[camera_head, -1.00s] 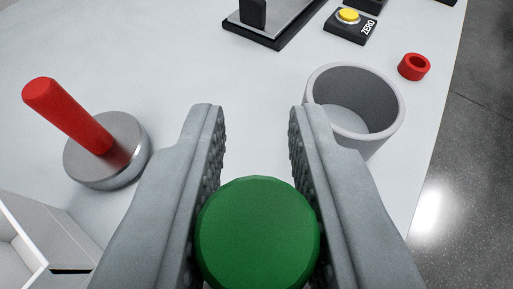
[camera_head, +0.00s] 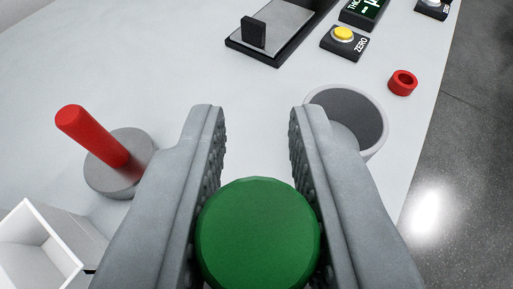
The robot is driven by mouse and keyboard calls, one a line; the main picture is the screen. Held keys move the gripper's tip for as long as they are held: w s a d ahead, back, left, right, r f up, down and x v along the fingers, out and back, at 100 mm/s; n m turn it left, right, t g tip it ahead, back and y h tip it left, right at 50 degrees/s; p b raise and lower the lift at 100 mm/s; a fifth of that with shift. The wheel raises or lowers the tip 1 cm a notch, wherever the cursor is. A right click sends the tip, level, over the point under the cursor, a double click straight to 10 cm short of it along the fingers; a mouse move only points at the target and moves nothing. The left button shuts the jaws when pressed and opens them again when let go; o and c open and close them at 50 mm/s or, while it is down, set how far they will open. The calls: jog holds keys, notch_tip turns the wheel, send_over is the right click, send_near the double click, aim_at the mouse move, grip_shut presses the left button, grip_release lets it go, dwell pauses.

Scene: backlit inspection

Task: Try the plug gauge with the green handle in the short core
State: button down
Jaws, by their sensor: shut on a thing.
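My gripper (camera_head: 258,150) is shut on the green handle (camera_head: 258,235) of a plug gauge, seen end-on between the textured jaws. The gauge's lower part is hidden below the handle. A grey hollow cylinder (camera_head: 372,105), open at the top, stands on the table just right of the right jaw, which covers part of it. I cannot tell whether it is the short core. Another gauge with a red handle (camera_head: 90,133) and a round metal base (camera_head: 105,178) stands to the left, its handle leaning in the picture.
A yellow ZERO button box (camera_head: 343,40) and a black-and-metal fixture (camera_head: 275,30) stand at the back. A white open box (camera_head: 40,245) is at lower left. The middle left of the table (camera_head: 180,70) is clear.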

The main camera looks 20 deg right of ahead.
jog(key=shift+r, duration=2.5)
jog(key=shift+w, duration=0.1)
